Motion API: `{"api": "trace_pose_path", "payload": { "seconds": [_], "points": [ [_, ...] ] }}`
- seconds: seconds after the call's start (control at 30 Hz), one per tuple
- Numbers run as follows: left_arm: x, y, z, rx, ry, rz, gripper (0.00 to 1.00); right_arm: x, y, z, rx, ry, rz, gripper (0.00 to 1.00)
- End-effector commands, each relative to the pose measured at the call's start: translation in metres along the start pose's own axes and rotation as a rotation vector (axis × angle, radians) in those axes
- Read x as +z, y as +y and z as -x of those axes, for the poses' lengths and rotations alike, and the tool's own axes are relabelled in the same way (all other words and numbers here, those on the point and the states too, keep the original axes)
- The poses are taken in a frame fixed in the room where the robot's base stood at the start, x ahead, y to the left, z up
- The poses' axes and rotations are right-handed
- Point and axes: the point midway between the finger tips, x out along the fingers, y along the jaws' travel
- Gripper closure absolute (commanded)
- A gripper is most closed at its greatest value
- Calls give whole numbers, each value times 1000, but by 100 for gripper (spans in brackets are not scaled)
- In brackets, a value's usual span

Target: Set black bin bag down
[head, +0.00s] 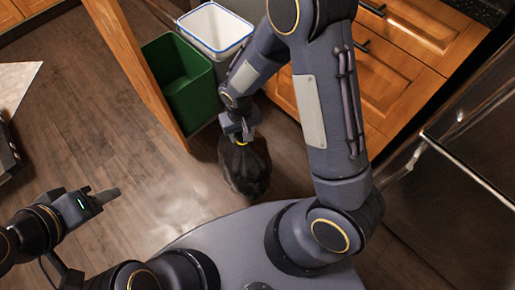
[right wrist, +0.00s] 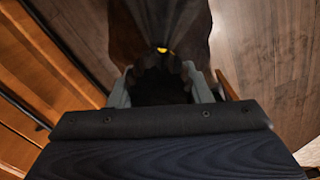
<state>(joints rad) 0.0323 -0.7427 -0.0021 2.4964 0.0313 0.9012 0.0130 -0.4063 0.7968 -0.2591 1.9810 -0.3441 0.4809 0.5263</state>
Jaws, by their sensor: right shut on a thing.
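The black bin bag (head: 245,168) hangs below my right gripper (head: 239,131), close to or on the wooden floor; I cannot tell if it touches. My right gripper is shut on its gathered neck, where a bit of yellow tie shows. In the right wrist view the dark bag (right wrist: 160,25) runs away from between the fingers of my right gripper (right wrist: 163,88). My left gripper (head: 105,196) is at the lower left over the floor, away from the bag; its fingers are seen edge-on, so its opening is unclear.
A green bin (head: 184,88) and a white bin with a blue rim (head: 216,30) stand behind the bag, beside a wooden panel (head: 145,75). Wooden drawers (head: 405,60) and a dark appliance with a metal handle (head: 470,172) are at the right.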

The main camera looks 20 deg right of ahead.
Motion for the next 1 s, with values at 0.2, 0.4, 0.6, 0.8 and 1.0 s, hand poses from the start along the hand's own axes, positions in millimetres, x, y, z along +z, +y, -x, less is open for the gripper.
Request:
{"api": "trace_pose_path", "payload": {
  "seconds": [0.2, 0.4, 0.6, 0.8, 1.0],
  "points": [
    [6, -5, -11, 0, 0, 0, 64, 1, 41, -19, 0, 1, -9, 100],
    [10, -9, -21, 0, 0, 0, 64, 2, 81, -37, 0, 2, -10, 100],
    [16, -15, -32, 0, 0, 0, 64, 3, 105, -68, 0, 0, -6, 100],
    [18, -17, -36, 0, 0, 0, 64, 3, 118, -82, 0, 2, -4, 100],
    [20, -18, -39, 0, 0, 0, 64, 3, 125, -90, 0, 1, -4, 100]
  ]
}}
